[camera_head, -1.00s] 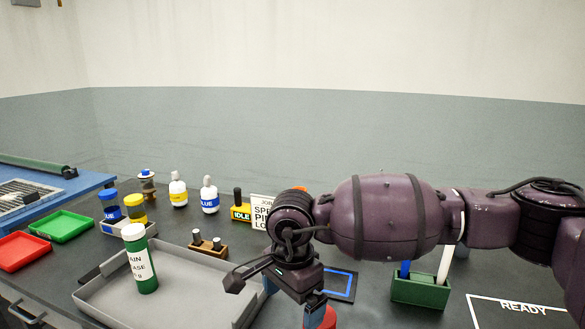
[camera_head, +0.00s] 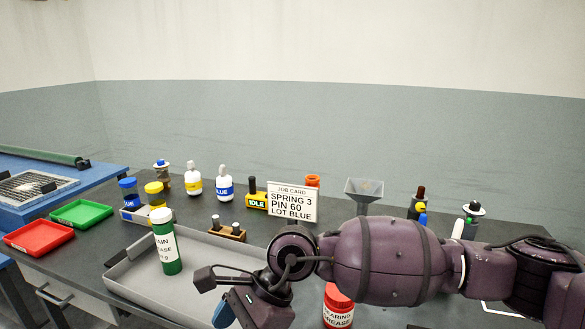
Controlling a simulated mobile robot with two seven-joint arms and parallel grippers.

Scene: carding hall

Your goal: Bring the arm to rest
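My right arm comes in from the right across the front of the bench. Its gripper (camera_head: 228,312) hangs at the lower middle, over the right front part of the grey tray (camera_head: 120,290). Only part of a blue-tipped finger shows and the picture's lower edge cuts it off, so I cannot tell whether it is open or shut. No held object shows. A red jar (camera_head: 338,308) marked bearing grease stands right of the gripper, apart from it and partly behind the arm. My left gripper is not in view.
A green-and-white grease bottle (camera_head: 168,250) stands in the tray. Behind are a job card (camera_head: 292,203), a yellow IDLE block (camera_head: 257,200), white bottles (camera_head: 224,184) and a funnel (camera_head: 363,188). Red (camera_head: 38,237) and green (camera_head: 82,213) trays lie at left.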

